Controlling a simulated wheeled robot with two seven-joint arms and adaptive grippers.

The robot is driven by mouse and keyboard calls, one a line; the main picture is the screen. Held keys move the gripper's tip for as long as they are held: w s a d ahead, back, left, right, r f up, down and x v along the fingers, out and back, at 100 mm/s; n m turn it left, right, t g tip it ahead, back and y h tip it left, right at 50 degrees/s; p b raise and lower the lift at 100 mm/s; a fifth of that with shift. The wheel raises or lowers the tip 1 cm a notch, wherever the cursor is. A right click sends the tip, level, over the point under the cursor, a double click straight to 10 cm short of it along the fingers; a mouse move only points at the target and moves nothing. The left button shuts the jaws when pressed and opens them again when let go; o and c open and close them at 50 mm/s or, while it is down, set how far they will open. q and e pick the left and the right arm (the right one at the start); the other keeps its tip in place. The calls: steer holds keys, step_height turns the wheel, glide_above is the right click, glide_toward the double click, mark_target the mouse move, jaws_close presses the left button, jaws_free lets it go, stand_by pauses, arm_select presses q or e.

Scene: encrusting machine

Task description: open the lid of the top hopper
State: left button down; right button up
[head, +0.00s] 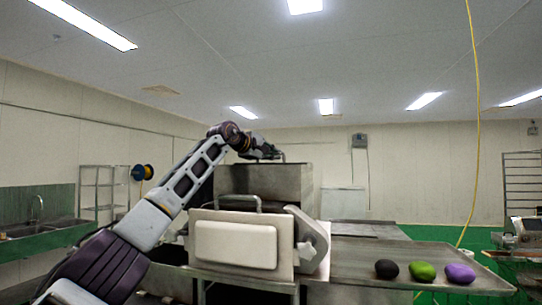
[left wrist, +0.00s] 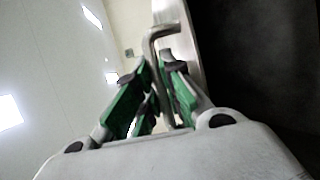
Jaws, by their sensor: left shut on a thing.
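The top hopper (head: 285,184) is a grey metal box on top of the machine, in the middle of the head view. My left gripper (head: 268,153) is at its upper edge, with the arm reaching up from the lower left. In the left wrist view, the green-padded fingers (left wrist: 152,95) are shut around a bent metal bar handle (left wrist: 157,52). A metal edge (left wrist: 184,45) runs just beside the handle, with a dark surface to its right. How far the lid is raised I cannot tell. My right gripper is not in view.
The machine's pale front housing (head: 236,245) stands below the hopper. A metal tray table (head: 365,257) extends right, bearing a black piece (head: 387,269), a green piece (head: 422,271) and a purple piece (head: 460,273). A yellow cable (head: 476,120) hangs at the right. A sink (head: 38,230) is far left.

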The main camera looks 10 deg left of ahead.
arm_select(q)
steer(key=shift+r, duration=0.1)
steer(key=c, duration=1.8)
jaws_free()
steer(key=shift+s+a, duration=0.1)
steer(key=shift+v, duration=5.95)
